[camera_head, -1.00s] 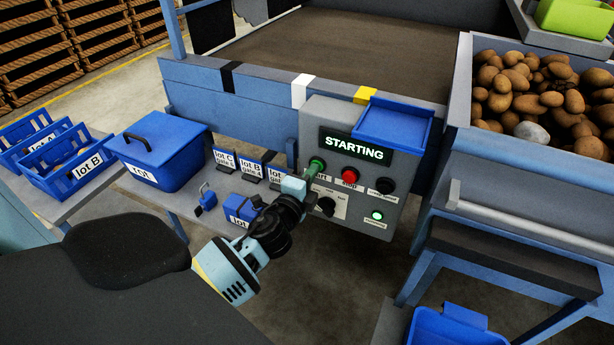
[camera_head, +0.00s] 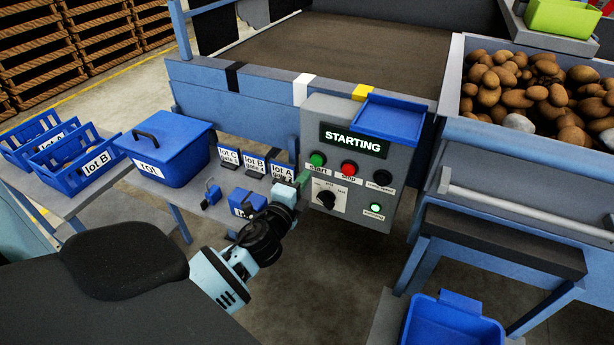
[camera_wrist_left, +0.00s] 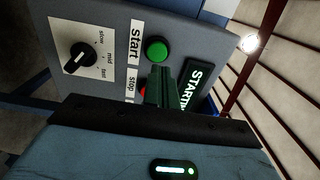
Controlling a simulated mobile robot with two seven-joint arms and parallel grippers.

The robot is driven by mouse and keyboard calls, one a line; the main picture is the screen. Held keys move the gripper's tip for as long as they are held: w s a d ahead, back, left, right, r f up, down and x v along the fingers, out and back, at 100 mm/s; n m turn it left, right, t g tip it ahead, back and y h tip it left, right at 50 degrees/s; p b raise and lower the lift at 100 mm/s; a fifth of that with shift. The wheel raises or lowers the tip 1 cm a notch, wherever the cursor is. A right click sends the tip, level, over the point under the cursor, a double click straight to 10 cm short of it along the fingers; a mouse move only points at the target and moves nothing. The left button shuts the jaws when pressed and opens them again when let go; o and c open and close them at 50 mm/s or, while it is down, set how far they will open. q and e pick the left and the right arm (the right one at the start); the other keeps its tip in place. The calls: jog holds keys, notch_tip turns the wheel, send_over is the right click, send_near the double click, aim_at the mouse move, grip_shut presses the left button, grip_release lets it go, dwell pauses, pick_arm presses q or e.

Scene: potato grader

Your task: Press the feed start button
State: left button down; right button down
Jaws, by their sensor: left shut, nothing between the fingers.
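The green start button (camera_head: 317,160) is on the grey control panel (camera_head: 348,215), left of the red stop button (camera_head: 348,168). The panel's display (camera_head: 354,142) reads STARTING. In the left wrist view the start button (camera_wrist_left: 157,50) is fully visible, just beyond the fingertips, with a gap to them. My left gripper (camera_head: 304,177) is shut and empty, with its green fingertips just left of and below the start button. In the left wrist view the shut fingers (camera_wrist_left: 161,75) partly cover the red stop button (camera_wrist_left: 143,91). My right gripper is not in view.
A black selector knob (camera_head: 326,199) and a lit green lamp (camera_head: 376,208) are lower on the panel. A blue tray (camera_head: 393,122) sits on its top right. Lot signs (camera_head: 254,165) and a lidded blue bin (camera_head: 165,147) stand left. Potatoes fill a hopper (camera_head: 452,108) at right.

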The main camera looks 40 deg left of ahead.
pick_arm(q)
jog(key=v, duration=0.8)
jog(key=shift+f+b, duration=0.2)
jog(key=shift+b, duration=0.1)
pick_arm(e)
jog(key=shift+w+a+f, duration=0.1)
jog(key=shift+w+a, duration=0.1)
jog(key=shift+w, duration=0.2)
